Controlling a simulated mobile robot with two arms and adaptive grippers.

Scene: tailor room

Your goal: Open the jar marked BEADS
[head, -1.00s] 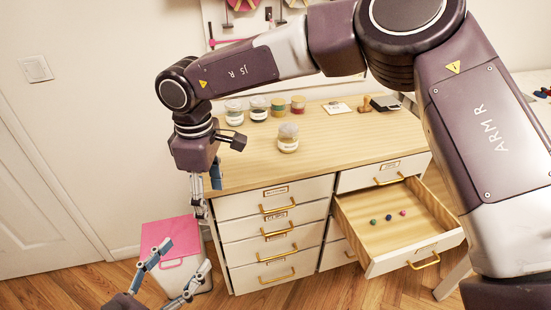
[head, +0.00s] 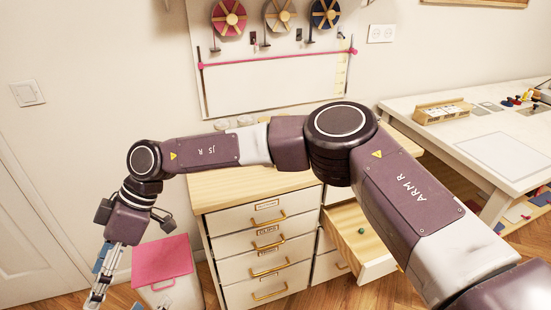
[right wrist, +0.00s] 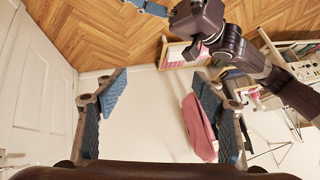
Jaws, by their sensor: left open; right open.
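In the head view the tops of a few jars (head: 222,124) show at the back of the wooden cabinet top (head: 205,196). My right arm crosses in front and hides the rest; no BEADS label can be read. My right gripper (head: 101,284) hangs at the lower left, beside the cabinet and far from the jars. In the right wrist view its two blue-padded fingers (right wrist: 160,112) are spread wide with nothing between them. Only a fingertip of my left gripper (head: 138,306) seems to show at the bottom edge; it is open.
A pink-lidded bin (head: 162,262) stands left of the cabinet. A drawer (head: 372,262) at the right is pulled out, with a green bead (head: 362,231) in it. A white table (head: 490,160) stands at the right.

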